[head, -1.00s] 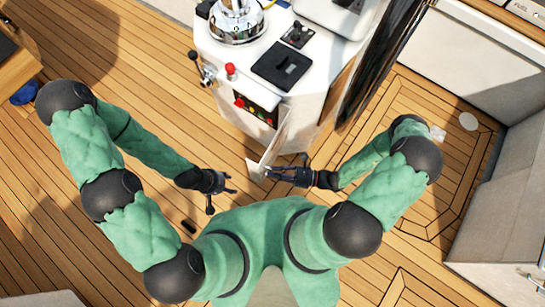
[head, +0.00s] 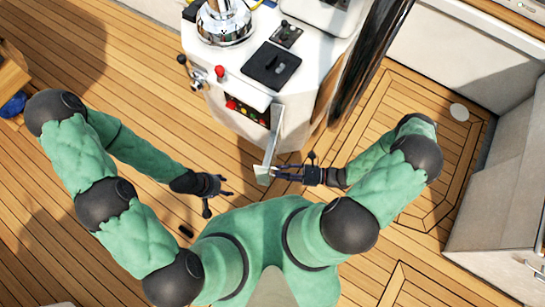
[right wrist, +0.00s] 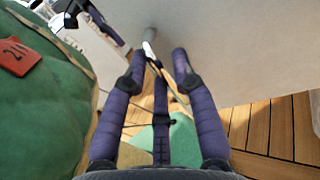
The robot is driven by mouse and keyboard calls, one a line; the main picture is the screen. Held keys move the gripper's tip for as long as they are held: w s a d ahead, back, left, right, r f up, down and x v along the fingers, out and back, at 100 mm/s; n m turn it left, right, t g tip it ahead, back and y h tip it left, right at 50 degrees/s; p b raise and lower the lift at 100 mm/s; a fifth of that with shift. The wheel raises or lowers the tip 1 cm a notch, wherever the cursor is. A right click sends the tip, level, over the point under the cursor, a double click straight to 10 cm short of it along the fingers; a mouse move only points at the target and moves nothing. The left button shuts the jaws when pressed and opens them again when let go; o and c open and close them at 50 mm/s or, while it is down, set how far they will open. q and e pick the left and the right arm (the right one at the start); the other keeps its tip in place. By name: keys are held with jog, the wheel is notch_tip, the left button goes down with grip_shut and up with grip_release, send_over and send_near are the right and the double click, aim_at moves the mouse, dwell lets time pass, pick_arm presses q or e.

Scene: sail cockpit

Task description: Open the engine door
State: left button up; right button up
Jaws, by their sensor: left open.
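The engine door (head: 275,135) is a pale panel on the front of the white console (head: 225,125). It stands swung out, its free end pointing toward me. My right gripper (head: 276,172) is at that free end, with its fingertips at the pale end piece (head: 263,174). In the right wrist view a broad grey panel (right wrist: 235,50), apparently the door, fills the upper right. The fingers (right wrist: 160,62) lean inward with a gap between their tips; whether they clamp the door edge is unclear. My left gripper (head: 228,188) is open and empty, left of the door over the deck.
The console carries a red-knobbed lever (head: 219,71), a black panel (head: 271,66) and a front panel with coloured buttons (head: 246,110). Light benches (head: 505,190) stand at the right. The wooden deck (head: 150,90) left of the console is largely clear.

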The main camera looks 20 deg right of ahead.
jog(key=v, duration=0.7)
jog(key=shift+s+d, duration=0.15)
jog(key=shift+s, duration=0.1)
